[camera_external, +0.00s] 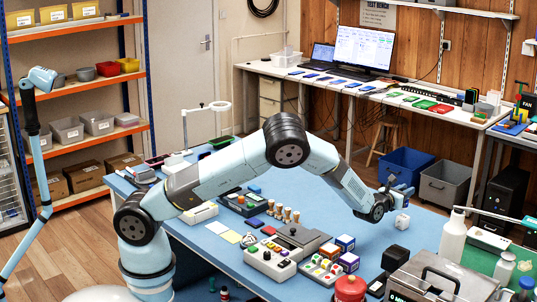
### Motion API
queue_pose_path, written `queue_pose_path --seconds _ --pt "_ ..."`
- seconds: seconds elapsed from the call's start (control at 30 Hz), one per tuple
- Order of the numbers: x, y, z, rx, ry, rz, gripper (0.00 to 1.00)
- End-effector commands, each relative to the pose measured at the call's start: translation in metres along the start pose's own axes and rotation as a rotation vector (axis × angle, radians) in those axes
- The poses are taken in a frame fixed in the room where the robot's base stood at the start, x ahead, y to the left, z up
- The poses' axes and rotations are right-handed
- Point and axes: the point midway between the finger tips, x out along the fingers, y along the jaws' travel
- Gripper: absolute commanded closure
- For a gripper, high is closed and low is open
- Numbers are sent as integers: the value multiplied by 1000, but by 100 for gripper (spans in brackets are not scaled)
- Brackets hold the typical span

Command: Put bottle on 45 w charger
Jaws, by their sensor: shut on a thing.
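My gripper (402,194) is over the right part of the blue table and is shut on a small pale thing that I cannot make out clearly. A white bottle (452,240) with a thin nozzle stands upright to the right, apart from my gripper. No 45 W label is readable.
A black cube (395,258), several coloured cubes (345,243) and a grey toolbox (440,280) stand in front of my gripper. A red container (350,290) is at the front edge. Wooden pegs and a grey device (272,260) stand left. The blue surface between is clear.

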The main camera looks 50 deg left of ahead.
Motion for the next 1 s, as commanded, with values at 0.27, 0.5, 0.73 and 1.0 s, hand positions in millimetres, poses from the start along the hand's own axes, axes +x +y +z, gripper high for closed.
queue_pose_path --seconds 0.27,0.5,0.73,1.0 --pt "5 -2 -28 2 2 0 100" --pt "5 -2 -36 0 0 0 100" --pt "5 -2 -38 0 0 0 71" --pt "5 -2 -38 0 0 0 48"
